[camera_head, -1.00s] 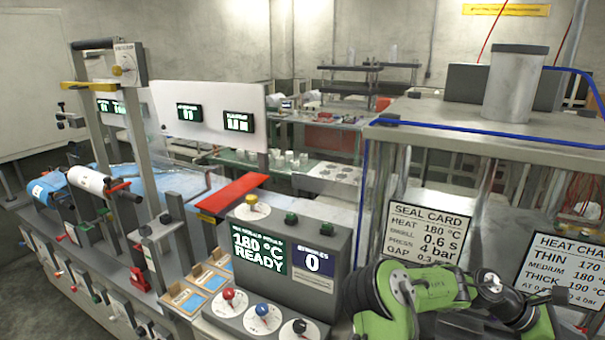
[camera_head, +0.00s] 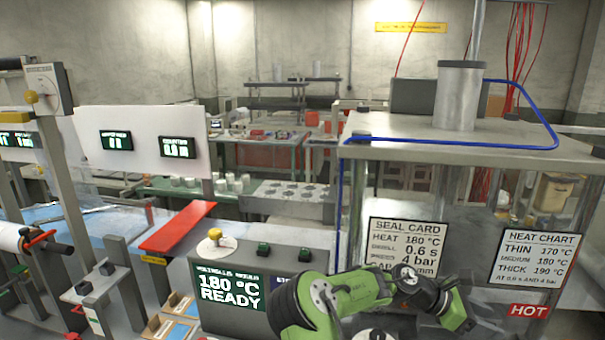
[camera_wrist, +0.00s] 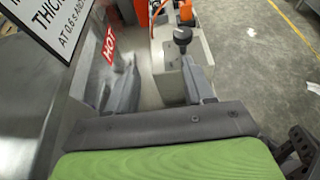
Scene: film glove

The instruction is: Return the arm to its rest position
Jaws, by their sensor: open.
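My arm (camera_head: 352,290), green with dark joints, is folded low across the bottom of the head view, in front of the machine's control box. My gripper (camera_wrist: 158,88) shows in the wrist view beyond its green body, with two grey fingers apart and nothing between them. The fingers point toward a pale box with a black knob (camera_wrist: 182,36) near the floor. I cannot make out the fingers in the head view.
The control box display (camera_head: 229,284) reads 180 °C READY. A metal-topped cabinet (camera_head: 470,146) with a seal card (camera_head: 407,248), heat chart (camera_head: 540,258) and HOT label (camera_head: 529,311) stands close at right. Open grey floor (camera_wrist: 262,65) lies right in the wrist view.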

